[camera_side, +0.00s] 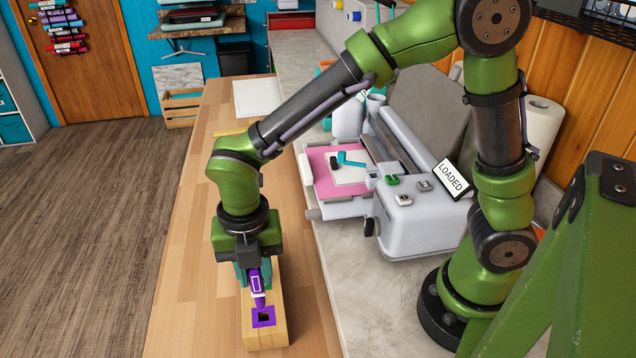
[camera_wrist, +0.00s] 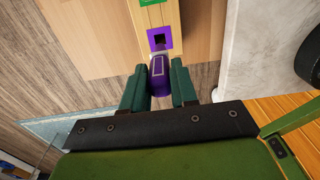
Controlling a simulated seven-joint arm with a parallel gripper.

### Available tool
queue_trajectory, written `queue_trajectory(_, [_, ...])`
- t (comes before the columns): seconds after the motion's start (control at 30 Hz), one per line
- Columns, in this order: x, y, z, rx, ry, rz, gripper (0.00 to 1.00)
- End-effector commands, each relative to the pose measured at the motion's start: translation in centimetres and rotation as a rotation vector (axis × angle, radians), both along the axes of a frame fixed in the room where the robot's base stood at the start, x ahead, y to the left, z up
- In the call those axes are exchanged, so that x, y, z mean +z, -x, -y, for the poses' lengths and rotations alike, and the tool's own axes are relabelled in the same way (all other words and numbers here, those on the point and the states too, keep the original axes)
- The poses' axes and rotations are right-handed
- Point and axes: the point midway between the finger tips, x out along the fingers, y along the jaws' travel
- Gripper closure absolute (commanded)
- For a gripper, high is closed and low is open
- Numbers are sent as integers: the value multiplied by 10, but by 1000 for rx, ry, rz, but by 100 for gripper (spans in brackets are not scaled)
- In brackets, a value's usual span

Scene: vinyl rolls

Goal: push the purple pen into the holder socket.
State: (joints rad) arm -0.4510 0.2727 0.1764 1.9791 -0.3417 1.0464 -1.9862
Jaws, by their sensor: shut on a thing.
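The purple pen (camera_side: 257,287) is held between the fingers of my gripper (camera_side: 254,272) in the side view, its tip pointing down toward the holder. In the wrist view the purple pen (camera_wrist: 160,77) sits between the two teal fingers of my gripper (camera_wrist: 159,85). The wooden holder (camera_side: 270,335) stands on the bench with a purple-rimmed square socket (camera_side: 264,317) in its top. The socket (camera_wrist: 160,39) lies just beyond the pen in the wrist view. The pen looks outside the socket; the exact gap is hard to tell.
A green-marked socket (camera_wrist: 150,2) is partly visible on the same holder. A grey-white cutting machine (camera_side: 420,220) with a pink mat (camera_side: 322,178) and a "LOADED" sign (camera_side: 453,179) stands to the right. The wooden bench (camera_side: 190,300) is clear left of the holder.

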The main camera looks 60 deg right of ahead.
Motion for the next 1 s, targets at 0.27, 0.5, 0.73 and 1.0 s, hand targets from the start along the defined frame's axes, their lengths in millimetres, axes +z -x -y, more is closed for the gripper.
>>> queue_trajectory(0.27, [2,0,0,0,-1,1,100])
queue_trajectory(0.5, [55,-2,0,-3,-6,10,100])
queue_trajectory(0.73, [127,-1,0,-2,-4,8,100])
queue_trajectory(1.0, [176,-1,0,0,-2,4,100])
